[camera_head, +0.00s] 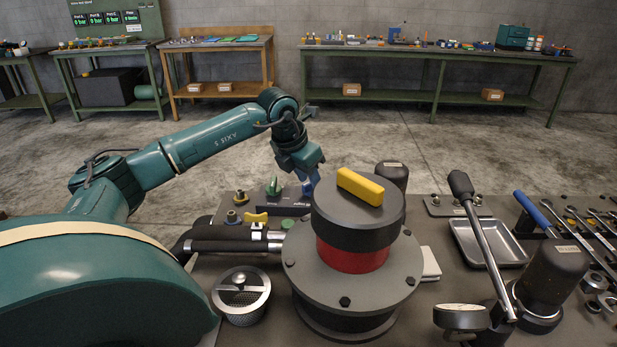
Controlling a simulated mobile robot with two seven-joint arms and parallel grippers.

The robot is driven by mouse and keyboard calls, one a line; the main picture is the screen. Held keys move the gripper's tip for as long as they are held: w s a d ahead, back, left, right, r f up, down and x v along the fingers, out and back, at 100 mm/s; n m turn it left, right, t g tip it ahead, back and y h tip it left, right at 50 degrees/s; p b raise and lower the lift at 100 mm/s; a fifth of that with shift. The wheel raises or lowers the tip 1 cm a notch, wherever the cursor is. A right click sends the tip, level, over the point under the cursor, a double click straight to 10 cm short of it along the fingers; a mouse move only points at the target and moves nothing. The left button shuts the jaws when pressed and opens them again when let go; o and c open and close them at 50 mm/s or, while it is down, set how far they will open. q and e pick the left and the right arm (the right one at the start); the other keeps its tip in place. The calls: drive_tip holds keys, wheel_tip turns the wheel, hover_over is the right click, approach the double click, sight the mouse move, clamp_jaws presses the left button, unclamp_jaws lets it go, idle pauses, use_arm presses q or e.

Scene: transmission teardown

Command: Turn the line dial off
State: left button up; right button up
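A large dark round cap (358,211) with a yellow bar (360,186) on top sits above a red band (352,257) on a bolted grey flange (300,262). A small green knob (273,187) stands on a dark block behind it, to the left. No readable label shows which of these is the line dial. My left gripper (309,187) points down just behind and left of the cap, to the right of the green knob. Its blue fingertips are small and partly hidden by the cap, so its opening is unclear. My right gripper is not in view.
A yellow valve handle (256,218) and black hoses lie left of the flange. A strainer cup (241,295) stands in front of them. A lever pump (480,240), a metal tray (488,243) and several wrenches fill the right side. Benches line the back wall.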

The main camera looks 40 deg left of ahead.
use_arm(q)
drive_tip(key=shift+w+d+f, duration=0.1)
drive_tip(key=shift+w+f, duration=0.05)
drive_tip(key=shift+f, duration=0.1)
drive_tip(key=shift+c, duration=0.5)
clamp_jaws()
drive_tip(key=shift+n, duration=0.4)
drive_tip(key=n+y, duration=0.2)
drive_tip(key=n, duration=0.2)
drive_tip(key=shift+d, duration=0.15)
drive_tip(key=shift+n+g+y, duration=0.5)
drive_tip(key=shift+n+y, duration=0.1)
drive_tip(key=shift+n, duration=1.4)
